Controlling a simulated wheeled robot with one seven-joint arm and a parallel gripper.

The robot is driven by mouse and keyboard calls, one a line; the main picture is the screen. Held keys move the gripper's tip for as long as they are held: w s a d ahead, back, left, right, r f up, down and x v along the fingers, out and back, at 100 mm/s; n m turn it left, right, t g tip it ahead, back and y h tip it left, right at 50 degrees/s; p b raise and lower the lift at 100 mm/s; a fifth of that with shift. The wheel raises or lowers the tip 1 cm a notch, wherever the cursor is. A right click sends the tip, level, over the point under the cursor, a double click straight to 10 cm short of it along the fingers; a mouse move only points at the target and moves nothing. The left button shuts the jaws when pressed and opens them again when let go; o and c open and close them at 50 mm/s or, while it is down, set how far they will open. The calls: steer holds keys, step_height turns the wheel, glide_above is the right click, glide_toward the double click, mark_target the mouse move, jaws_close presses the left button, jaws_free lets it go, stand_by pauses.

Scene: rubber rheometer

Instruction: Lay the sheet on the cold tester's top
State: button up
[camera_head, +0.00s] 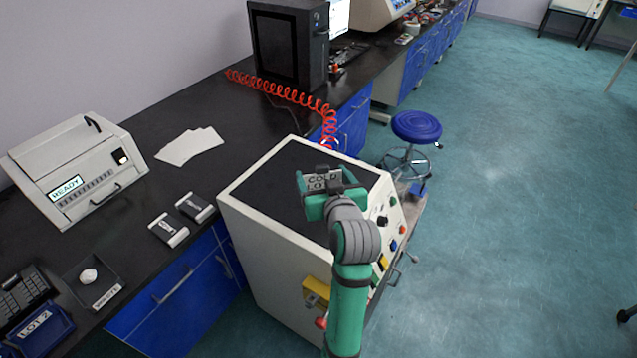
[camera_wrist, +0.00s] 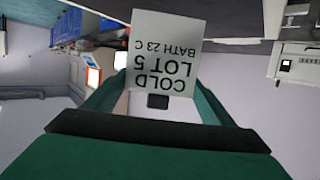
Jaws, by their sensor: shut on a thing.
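My gripper (camera_head: 328,187) is shut on a sheet (camera_wrist: 165,50) and holds it over a tester. In the wrist view the sheet is pale, upside down, and reads "COLD LOT 5 BATH 23 C". In the head view it (camera_head: 320,180) looks small and grey between the fingers, with part of the text showing. The tester (camera_head: 262,190) is a cream cabinet with a flat black top and coloured buttons on its right side. The gripper is over the right part of that top. Whether the sheet touches the top I cannot tell.
On the dark bench at left are a box reading "READY" (camera_head: 75,165), white papers (camera_head: 190,146), two small grey devices (camera_head: 169,230), a dark tray (camera_head: 92,283) and a blue bin (camera_head: 40,333). A red coiled hose (camera_head: 285,92) runs behind the tester. A blue stool (camera_head: 416,127) stands right.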

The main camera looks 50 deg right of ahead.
mark_target(324, 187)
steer(key=f, duration=0.3)
steer(key=d+f, duration=0.1)
steer(key=shift+w+f, duration=0.15)
steer(key=shift+w, duration=0.1)
steer(key=shift+f, duration=0.25)
steer(key=o, duration=1)
steer(key=shift+r, duration=0.1)
